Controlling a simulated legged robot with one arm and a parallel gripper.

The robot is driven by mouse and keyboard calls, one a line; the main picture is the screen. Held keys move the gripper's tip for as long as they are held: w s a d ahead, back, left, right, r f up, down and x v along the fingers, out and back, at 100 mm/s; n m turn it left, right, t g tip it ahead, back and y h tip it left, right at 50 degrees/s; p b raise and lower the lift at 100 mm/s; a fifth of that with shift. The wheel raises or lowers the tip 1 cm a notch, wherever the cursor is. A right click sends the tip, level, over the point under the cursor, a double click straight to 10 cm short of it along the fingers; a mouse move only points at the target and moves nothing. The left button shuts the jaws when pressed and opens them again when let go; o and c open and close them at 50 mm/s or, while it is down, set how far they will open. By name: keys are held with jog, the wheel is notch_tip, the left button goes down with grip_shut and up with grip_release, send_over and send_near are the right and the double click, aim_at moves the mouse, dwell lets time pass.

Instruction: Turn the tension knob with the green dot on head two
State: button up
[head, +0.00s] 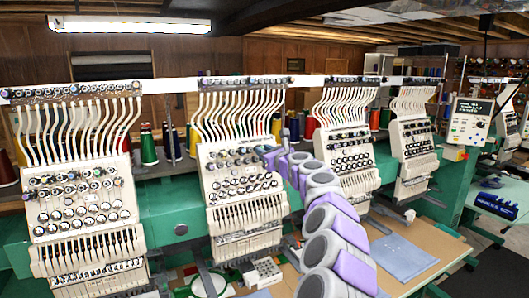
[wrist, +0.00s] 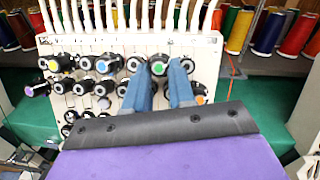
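The knob with the green dot (wrist: 158,68) is in the top row of black tension knobs on the white panel of an embroidery head, in the wrist view. My gripper (wrist: 162,72) is at this knob, with one blue finger on its left and one on its right. The fingers are apart with a gap between them; I cannot tell whether they touch the knob. In the head view my arm reaches the second head from the left (head: 238,190), and my gripper (head: 268,155) is at its upper right. The green dot is too small to make out there.
Other knobs crowd close by, such as one with an orange dot (wrist: 200,98) at lower right and one with a blue dot (wrist: 86,64) to the left. White thread tubes (wrist: 170,14) rise above the panel. Thread cones (wrist: 268,30) stand behind.

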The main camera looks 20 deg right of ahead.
jog(key=shift+d, duration=0.2)
jog(key=shift+c, duration=1.4)
jog(key=shift+a, duration=0.3)
grip_shut()
jog(key=shift+d+r, duration=0.1)
jog(key=shift+d, duration=0.05)
jog(key=shift+n, duration=0.3)
